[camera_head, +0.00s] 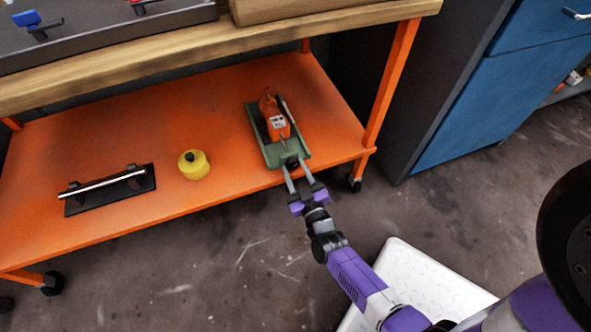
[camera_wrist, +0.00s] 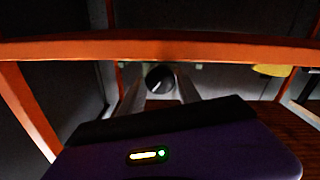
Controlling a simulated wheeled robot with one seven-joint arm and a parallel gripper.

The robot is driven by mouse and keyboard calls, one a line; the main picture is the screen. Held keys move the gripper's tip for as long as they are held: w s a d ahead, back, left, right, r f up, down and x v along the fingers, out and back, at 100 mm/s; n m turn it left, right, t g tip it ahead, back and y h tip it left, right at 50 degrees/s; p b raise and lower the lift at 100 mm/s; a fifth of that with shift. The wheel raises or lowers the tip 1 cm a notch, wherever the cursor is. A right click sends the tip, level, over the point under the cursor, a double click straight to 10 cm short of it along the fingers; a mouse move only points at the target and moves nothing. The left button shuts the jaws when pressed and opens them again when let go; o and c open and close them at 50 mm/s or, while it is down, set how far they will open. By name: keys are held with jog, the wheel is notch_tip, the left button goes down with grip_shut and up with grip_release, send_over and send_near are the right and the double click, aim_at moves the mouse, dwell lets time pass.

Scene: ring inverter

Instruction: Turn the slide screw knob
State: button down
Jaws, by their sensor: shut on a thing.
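The slide screw device is a green base (camera_head: 267,150) with an orange block (camera_head: 277,124) on it, standing on the orange lower shelf. Its dark round knob (camera_head: 292,163) is at the front end, facing my arm. In the wrist view the knob (camera_wrist: 159,78) shows as a black disc with a pale line across it, tilted up to the right. My gripper (camera_head: 290,170) reaches in from the front, and its two fingers are shut on the knob, one on each side. In the wrist view the gripper (camera_wrist: 160,86) shows the same, with the fingertips partly hidden.
The orange shelf (camera_head: 130,130) also holds a yellow round container (camera_head: 194,165) and a black plate with a silver bar (camera_head: 108,189), both left of the device. The wooden tabletop (camera_head: 200,45) is above. An orange leg (camera_head: 391,85) and blue cabinet (camera_head: 510,85) are at right.

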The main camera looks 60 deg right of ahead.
jog(key=m, duration=0.4)
jog(key=shift+m, duration=0.3)
jog(key=m, duration=0.4)
jog(key=shift+a+b, duration=0.1)
jog(key=shift+b, duration=0.25)
jog(key=shift+m, duration=0.3)
jog(key=c, duration=0.8)
grip_release()
jog(key=shift+c, duration=0.2)
